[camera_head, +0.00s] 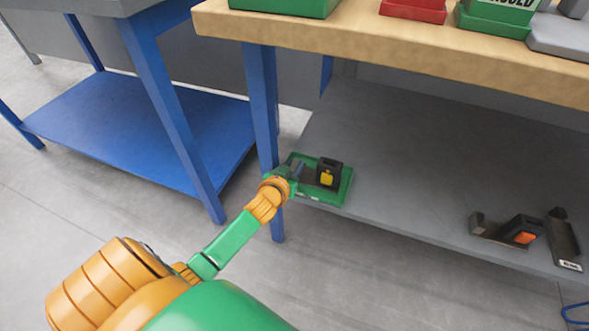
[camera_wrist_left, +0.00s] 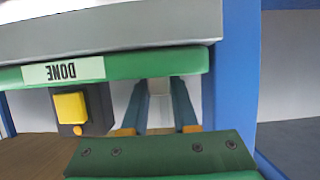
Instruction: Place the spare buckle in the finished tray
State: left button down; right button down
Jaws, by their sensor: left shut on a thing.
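A green tray (camera_head: 338,194) sits on the grey lower shelf, at its left front corner beside a blue table leg. In the left wrist view its wall (camera_wrist_left: 140,62) bears an upside-down DONE label (camera_wrist_left: 63,70). A black buckle (camera_head: 329,167) with a yellow button stands in the tray; it also shows in the left wrist view (camera_wrist_left: 71,108), apart from my fingers. My left gripper (camera_head: 297,170) is at the tray's left end. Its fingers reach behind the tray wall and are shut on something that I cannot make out. My right gripper is not in view.
A black buckle (camera_head: 521,233) with an orange button and a labelled dark piece (camera_head: 564,237) lie at the shelf's right. The wooden tabletop (camera_head: 400,52) overhangs the shelf and carries green and red trays. The shelf's middle (camera_head: 420,165) is clear.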

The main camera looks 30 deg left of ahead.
pick_arm(q)
jog(key=c, duration=1)
grip_release()
jog(key=shift+o, duration=0.2)
